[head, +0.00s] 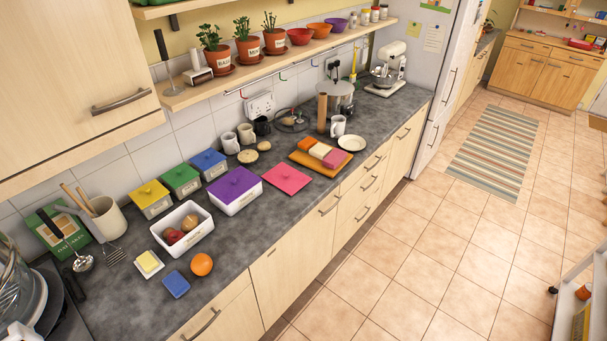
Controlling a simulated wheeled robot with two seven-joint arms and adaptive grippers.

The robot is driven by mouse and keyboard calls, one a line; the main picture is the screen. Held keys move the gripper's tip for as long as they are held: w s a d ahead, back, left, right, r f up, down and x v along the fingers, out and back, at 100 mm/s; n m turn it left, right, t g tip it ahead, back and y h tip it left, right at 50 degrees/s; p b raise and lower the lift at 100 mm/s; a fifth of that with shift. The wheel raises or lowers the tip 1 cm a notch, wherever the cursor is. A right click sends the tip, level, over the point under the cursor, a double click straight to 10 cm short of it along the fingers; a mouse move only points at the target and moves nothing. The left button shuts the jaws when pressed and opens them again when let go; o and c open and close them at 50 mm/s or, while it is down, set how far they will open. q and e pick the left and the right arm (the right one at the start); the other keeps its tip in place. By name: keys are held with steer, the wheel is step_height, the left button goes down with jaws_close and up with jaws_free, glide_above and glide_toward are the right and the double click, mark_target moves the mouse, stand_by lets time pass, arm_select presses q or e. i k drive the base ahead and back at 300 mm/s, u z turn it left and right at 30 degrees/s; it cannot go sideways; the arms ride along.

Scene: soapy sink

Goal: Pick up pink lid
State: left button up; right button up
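The pink lid (287,179) is a flat pink square lying on the grey countertop (255,228). It lies just right of a white container with a purple lid (236,187). Its top is uncovered. A wooden board (309,169) with orange, pale and pink items on it lies a little further right. Neither of my grippers shows in the head view.
White containers with yellow (149,194), green (180,177) and blue (208,161) lids stand along the wall. An open white container (183,226) holds round items. The counter before the pink lid is clear.

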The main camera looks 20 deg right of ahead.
mark_target(288, 180)
steer(key=z, duration=0.3)
steer(key=i, duration=0.9)
